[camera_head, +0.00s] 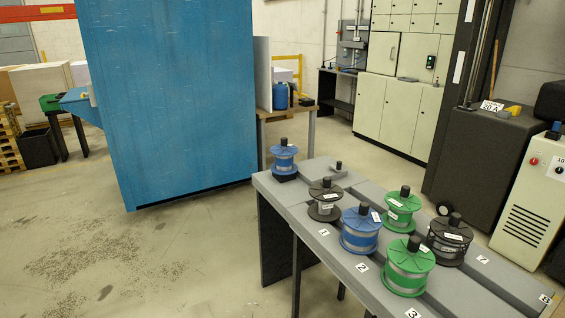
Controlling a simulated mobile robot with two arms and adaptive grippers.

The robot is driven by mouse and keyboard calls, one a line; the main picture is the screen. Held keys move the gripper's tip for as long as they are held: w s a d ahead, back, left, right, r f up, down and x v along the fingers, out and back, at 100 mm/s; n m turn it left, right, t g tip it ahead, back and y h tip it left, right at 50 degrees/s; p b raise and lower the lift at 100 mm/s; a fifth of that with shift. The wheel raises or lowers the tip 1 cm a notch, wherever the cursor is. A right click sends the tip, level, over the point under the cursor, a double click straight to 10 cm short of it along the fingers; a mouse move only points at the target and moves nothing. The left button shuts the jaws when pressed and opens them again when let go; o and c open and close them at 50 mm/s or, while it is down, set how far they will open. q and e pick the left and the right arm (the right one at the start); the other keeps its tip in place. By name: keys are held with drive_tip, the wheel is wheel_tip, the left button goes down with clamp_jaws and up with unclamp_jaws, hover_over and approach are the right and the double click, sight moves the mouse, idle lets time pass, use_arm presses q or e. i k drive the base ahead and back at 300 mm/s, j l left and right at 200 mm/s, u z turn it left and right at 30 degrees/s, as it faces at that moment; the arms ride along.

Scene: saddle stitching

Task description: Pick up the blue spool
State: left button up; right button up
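A blue spool (360,231) with wound grey wire stands upright on the grey table, near the label 2. A second blue spool (284,160) stands on a small dark base at the table's far left corner. Neither of my grippers shows in the head view, and nothing is seen holding either spool.
The grey table (338,281) also carries a black spool (325,203) at left, a black spool (449,241) at right, a green spool (408,268) in front and a green spool (402,212) behind. A large blue cabinet (170,95) stands left of the table.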

sight(284, 153)
drive_tip(key=i+j+z, duration=0.1)
drive_tip(key=i+j, duration=0.25)
drive_tip(key=i+j+z, duration=0.15)
drive_tip(key=i+j, duration=0.2)
drive_tip(key=i+j+z, duration=0.1)
drive_tip(key=i+j, duration=0.3)
drive_tip(key=i+j+z, duration=0.1)
drive_tip(key=i+j, duration=0.25)
drive_tip(key=i+j+z, duration=0.1)
drive_tip(key=i+j, duration=0.2)
drive_tip(key=j, duration=0.3)
drive_tip(key=i+j+z, duration=0.15)
drive_tip(key=i+j, duration=0.15)
drive_tip(key=j, duration=0.15)
